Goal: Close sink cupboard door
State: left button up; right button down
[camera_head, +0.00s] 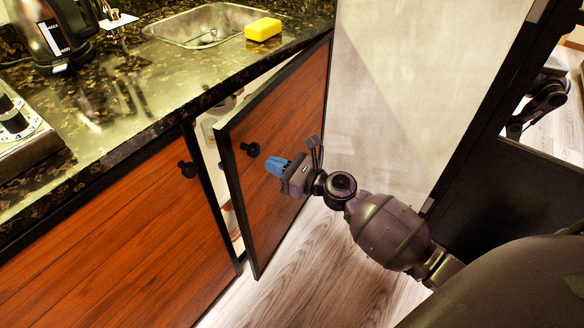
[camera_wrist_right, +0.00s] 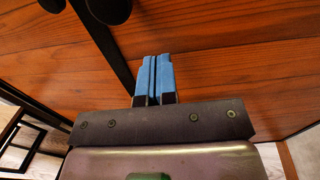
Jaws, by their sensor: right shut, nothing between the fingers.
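The sink cupboard door (camera_head: 285,140) is a reddish wood panel with a black frame and a round black knob (camera_head: 250,149). It stands ajar below the counter, and a gap shows along its left edge. My right gripper (camera_head: 275,167), with blue fingertips, is in front of the door's outer face, right of and below the knob. Its fingers are shut and empty. In the right wrist view the blue fingers (camera_wrist_right: 153,80) are together against the wood background, with a knob (camera_wrist_right: 108,8) at the top edge. I cannot tell whether they touch the door. My left gripper is not in view.
A closed wooden cupboard front (camera_head: 130,240) with its own black knob (camera_head: 187,169) is left of the gap. Above are a dark stone counter (camera_head: 120,110), a sink (camera_head: 205,25), a yellow sponge (camera_head: 263,29) and a kettle (camera_head: 50,30). Wooden floor (camera_head: 320,270) lies below.

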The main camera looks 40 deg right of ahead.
aim_at(240, 152)
jog(key=x, duration=0.4)
dwell(0.3)
pick_arm(q)
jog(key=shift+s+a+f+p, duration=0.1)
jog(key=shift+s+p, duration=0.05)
jog(key=shift+p, duration=0.15)
pick_arm(e)
jog(key=shift+m+t+h, duration=0.3)
jog(key=shift+m+h, duration=0.1)
jog(key=shift+h, duration=0.2)
jog(key=x, duration=0.6)
jog(key=shift+a, duration=0.15)
jog(key=shift+s, duration=0.1)
